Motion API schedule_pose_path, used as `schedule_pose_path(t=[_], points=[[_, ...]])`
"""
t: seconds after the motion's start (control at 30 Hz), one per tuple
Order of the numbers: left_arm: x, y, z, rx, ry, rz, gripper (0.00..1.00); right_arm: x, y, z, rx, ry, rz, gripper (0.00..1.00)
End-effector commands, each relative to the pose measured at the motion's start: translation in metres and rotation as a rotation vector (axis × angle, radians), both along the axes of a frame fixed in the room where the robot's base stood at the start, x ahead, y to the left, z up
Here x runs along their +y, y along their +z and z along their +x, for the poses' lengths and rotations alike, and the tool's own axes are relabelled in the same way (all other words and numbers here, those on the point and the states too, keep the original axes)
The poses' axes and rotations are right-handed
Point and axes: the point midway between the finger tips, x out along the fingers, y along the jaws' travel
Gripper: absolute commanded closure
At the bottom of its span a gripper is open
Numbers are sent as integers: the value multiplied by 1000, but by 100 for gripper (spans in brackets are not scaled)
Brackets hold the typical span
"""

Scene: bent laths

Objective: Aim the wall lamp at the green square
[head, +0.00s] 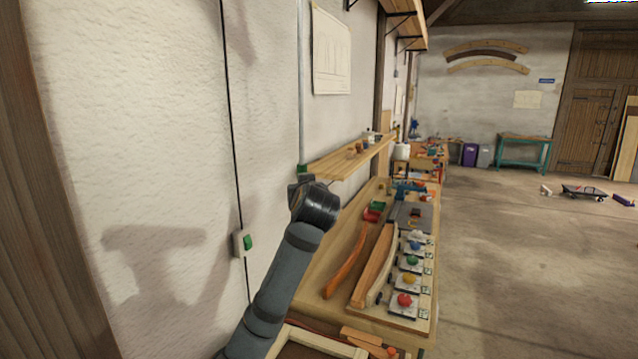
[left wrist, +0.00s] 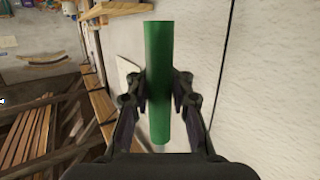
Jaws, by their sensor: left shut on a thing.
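My left gripper (head: 302,176) is up against the wall in the head view. In the left wrist view its two fingers (left wrist: 158,95) are shut on a green cylindrical grip (left wrist: 159,60). A bit of green (head: 303,168) shows at the gripper in the head view, at the lower end of a thin grey vertical rod (head: 304,90). The rod runs up out of the picture. I see no lamp head and cannot make out a green square on the wall. My right gripper is not in view.
A green wall switch (head: 247,242) sits on a black cable left of my arm. A wooden shelf (head: 350,157) with small items is just right of the gripper. Below is a workbench (head: 335,262) with bent laths and coloured buttons. The floor at right is mostly clear.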

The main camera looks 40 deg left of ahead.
Motion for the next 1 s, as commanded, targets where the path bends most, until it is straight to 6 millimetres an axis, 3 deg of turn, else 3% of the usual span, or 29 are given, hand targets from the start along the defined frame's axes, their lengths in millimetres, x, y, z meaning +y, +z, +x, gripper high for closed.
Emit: schedule_pose_path(t=[0.1,0.2,0.43,0.47,0.67,1.0], points=[[-4,3,-13,15,-4,3,100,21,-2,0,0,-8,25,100],[-5,2,-16,24,-5,0,100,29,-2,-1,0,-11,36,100],[-6,1,-15,23,-6,-1,100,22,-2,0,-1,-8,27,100],[-6,1,-15,22,-5,-1,82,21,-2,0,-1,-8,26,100],[-5,1,-15,24,-5,-1,55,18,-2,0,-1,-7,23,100],[-8,1,-17,24,-4,-2,55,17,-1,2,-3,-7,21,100]])
